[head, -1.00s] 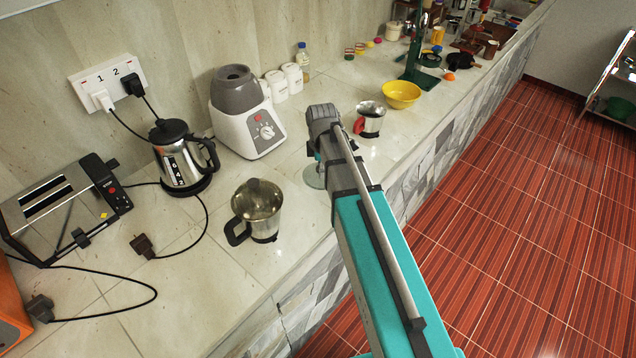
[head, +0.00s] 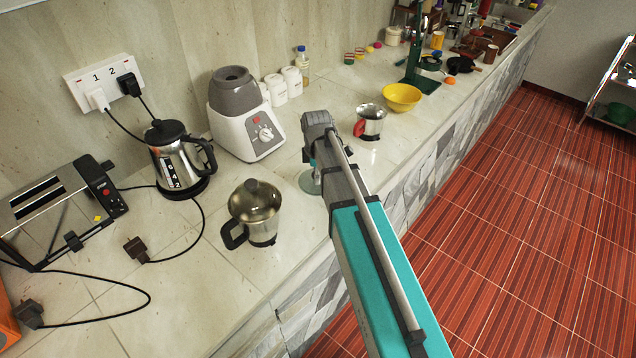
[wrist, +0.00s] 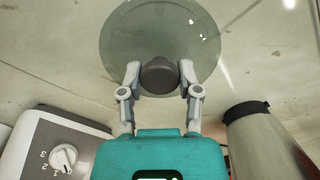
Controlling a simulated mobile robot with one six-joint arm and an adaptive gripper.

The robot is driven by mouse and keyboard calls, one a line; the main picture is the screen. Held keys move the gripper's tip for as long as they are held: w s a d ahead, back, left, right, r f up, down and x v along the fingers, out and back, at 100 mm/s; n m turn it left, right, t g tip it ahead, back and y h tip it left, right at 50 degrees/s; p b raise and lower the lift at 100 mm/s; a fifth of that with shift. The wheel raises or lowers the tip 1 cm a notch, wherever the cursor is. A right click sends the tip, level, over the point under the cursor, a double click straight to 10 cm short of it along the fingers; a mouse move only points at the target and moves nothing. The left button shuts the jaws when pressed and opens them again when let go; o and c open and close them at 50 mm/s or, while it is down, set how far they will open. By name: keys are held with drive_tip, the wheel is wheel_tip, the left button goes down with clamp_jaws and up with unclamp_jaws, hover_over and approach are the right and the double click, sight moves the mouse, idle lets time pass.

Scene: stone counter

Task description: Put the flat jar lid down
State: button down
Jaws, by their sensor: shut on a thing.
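The flat jar lid is a round, greenish glass disc (wrist: 160,30) with a dark knob (wrist: 160,76) at its middle. In the wrist view my gripper (wrist: 160,80) is shut on the knob, one finger on each side. In the head view the lid (head: 308,181) shows as a pale disc low by the counter, partly hidden behind my arm. My gripper (head: 314,158) is mostly hidden there by my own wrist. I cannot tell whether the lid touches the counter.
A steel jar (head: 254,210) with a black handle stands left of the lid. A white and grey mixer base (head: 243,125) stands behind it. A steel jar with a red handle (head: 370,122) and a yellow bowl (head: 402,97) are to the right. The counter's front edge is close.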

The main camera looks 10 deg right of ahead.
drive_tip(key=shift+f+b, duration=0.75)
drive_tip(key=shift+f, duration=0.3)
drive_tip(key=shift+f, duration=0.15)
drive_tip(key=shift+c, duration=1.5)
unclamp_jaws()
drive_tip(key=shift+r, duration=0.2)
wheel_tip(320, 180, up, 12)
drive_tip(key=p, duration=1.2)
drive_tip(key=shift+s, duration=0.1)
